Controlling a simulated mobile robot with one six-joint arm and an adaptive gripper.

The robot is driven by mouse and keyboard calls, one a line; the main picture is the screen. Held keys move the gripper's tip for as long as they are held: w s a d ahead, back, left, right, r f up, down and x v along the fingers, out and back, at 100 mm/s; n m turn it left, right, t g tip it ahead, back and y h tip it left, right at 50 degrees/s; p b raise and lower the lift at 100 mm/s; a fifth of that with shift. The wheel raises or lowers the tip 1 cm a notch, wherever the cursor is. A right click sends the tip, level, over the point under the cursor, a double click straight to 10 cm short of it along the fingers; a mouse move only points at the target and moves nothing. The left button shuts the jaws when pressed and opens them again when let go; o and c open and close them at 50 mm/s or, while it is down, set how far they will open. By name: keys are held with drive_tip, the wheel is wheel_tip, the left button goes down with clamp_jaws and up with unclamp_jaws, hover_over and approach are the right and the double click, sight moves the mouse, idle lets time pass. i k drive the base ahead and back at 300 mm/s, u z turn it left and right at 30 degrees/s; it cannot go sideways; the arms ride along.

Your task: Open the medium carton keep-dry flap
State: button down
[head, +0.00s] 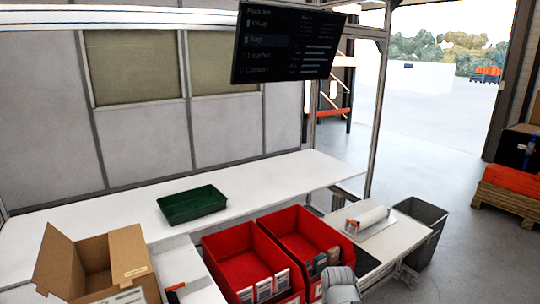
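A brown cardboard carton (94,252) stands at the lower left, cut off by the bottom edge of the head view. One flap (58,262) stands up and leans outward on its left side. Another flap (129,254) stands up on its right side and carries a small printed mark, too small to read. A white label shows low at its front. I cannot tell from this view which flap is the keep-dry one. A grey rounded part of my arm shows at the bottom, right of centre. My gripper's fingers are not in view.
A green tray (192,205) sits on the long white bench (270,180). Two red bins (243,256) stand right of the carton, with a dark-handled tool (175,292) between. A screen (288,45) hangs above.

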sight(130, 259)
drive_tip(key=u, duration=1.75)
